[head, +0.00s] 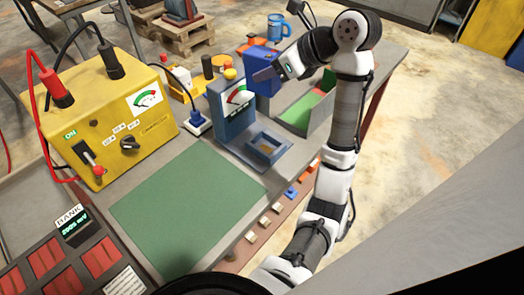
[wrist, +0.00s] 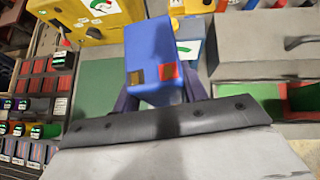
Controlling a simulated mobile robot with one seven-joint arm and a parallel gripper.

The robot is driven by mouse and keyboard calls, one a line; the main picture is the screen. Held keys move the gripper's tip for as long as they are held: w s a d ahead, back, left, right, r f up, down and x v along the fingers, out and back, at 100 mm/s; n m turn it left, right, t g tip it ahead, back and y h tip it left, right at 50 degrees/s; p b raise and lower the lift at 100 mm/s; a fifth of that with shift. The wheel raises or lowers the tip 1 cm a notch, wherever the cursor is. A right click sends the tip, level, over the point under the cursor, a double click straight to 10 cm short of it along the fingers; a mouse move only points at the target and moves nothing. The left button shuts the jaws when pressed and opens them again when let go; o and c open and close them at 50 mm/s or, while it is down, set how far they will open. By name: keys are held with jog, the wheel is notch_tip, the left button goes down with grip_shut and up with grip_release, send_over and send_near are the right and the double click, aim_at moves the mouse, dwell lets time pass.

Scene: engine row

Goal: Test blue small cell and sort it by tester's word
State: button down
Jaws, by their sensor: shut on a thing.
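The blue small cell (wrist: 152,50) fills the middle of the wrist view, with a gold patch and a red patch on its near end. My gripper (wrist: 160,94) is shut on it, one dark finger on each side. In the head view the blue cell (head: 262,62) is held up behind the tester, by my gripper (head: 266,75). The blue-grey tester (head: 236,122) has a dial and an open square well (head: 268,147) in front that looks empty. The dial reading is too small to tell. The sorting tray (head: 318,120) has green and red compartments, right of the tester.
A yellow power unit (head: 110,130) with red and black leads stands left. A green mat (head: 185,205) lies bare in front. A bank of red cells (head: 70,262) is at lower left. Small blocks (head: 275,208) line the front edge. A blue mug (head: 277,27) stands behind.

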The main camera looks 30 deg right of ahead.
jog(key=shift+s+d+f+m+t+h, duration=0.2)
jog(key=shift+s+f+m+t+h, duration=0.05)
jog(key=shift+f+m+t+h, duration=0.3)
jog(key=shift+s+d+f+m, duration=0.15)
jog(key=shift+f+m, duration=0.2)
jog(key=shift+f, duration=0.2)
jog(key=p, duration=0.2)
send_over(271, 152)
notch_tip(271, 152, down, 19)
jog(key=shift+f, duration=0.15)
jog(key=shift+f, duration=0.1)
jog(key=c, duration=0.8)
grip_release()
jog(key=shift+f, duration=0.1)
jog(key=b+v, duration=0.2)
jog(key=v, duration=1)
